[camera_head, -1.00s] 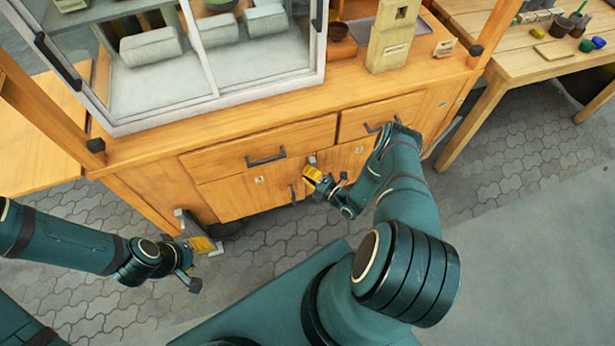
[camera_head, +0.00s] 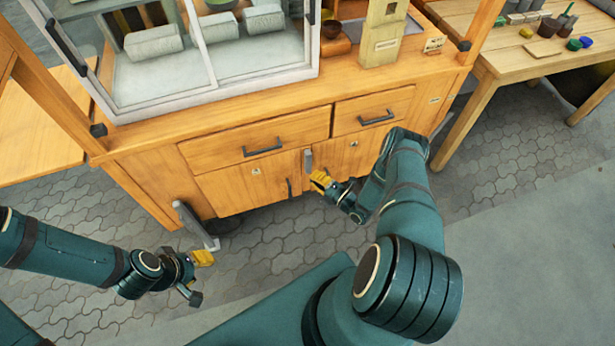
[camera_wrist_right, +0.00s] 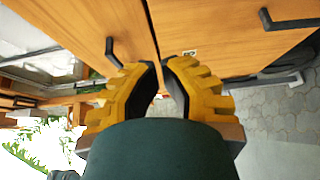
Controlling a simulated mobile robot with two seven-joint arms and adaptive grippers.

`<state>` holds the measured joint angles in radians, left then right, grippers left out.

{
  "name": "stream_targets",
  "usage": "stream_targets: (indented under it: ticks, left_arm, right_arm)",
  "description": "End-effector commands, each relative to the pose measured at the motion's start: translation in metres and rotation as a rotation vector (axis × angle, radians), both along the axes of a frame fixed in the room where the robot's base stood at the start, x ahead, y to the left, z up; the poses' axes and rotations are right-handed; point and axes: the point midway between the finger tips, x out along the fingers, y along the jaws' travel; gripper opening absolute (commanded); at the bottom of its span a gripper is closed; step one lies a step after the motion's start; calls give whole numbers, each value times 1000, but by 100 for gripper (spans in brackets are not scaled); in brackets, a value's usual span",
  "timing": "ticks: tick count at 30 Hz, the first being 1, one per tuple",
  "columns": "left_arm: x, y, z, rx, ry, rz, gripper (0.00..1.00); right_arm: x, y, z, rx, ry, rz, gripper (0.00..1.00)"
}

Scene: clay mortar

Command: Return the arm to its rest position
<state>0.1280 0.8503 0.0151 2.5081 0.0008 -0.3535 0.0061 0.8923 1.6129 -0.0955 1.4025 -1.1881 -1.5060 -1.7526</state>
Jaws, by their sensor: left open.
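My left arm comes in from the left in the head view. Its gripper (camera_head: 199,273) is open and empty, low over the paving in front of the wooden cabinet (camera_head: 140,165). My right gripper (camera_head: 319,181) is in front of the cabinet doors, apart from them. In the right wrist view, its yellow fingers (camera_wrist_right: 163,64) curve in with their tips almost together and nothing visible between them. My right arm is bent, with its elbow side near the right-hand drawer (camera_head: 374,110).
The cabinet has dark handles (camera_head: 264,147) that stick out. A grey bar (camera_head: 195,224) stands at its lower left, near my left gripper. A glass case (camera_head: 205,75) sits on top. A wooden table (camera_head: 535,66) with pots is at the right. The paving (camera_head: 510,165) at the right is clear.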

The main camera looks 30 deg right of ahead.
Motion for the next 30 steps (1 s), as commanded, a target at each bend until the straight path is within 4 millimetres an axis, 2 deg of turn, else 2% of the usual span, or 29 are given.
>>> stream_targets:
  ticks: [3, 9, 20, 23, 25, 28, 30]
  left_arm:
    - [1, 0, 2, -1, -2, 0, 44]
    - [1, 0, 3, 0, -3, 1, 44]
    - [1, 0, 3, 0, -3, 1, 44]
    - [1, 0, 3, 0, -4, 1, 44]
    - [1, 0, 3, 0, -3, 1, 44]
    - [1, 0, 3, 0, -3, 1, 44]
    - [1, 0, 3, 0, -3, 1, 44]
  right_arm:
    - [-22, -14, 0, 0, 1, -1, 0]
    - [-46, -28, 0, 0, -1, 0, 0]
    - [-56, -33, 0, 1, -2, 2, 0]
    - [-51, -32, 2, 16, 16, -1, 0]
    - [-39, -29, 6, 62, 63, -13, 0]
    - [-11, -16, 18, 200, 205, -52, 0]
    - [9, 1, 29, 344, 350, -101, 0]
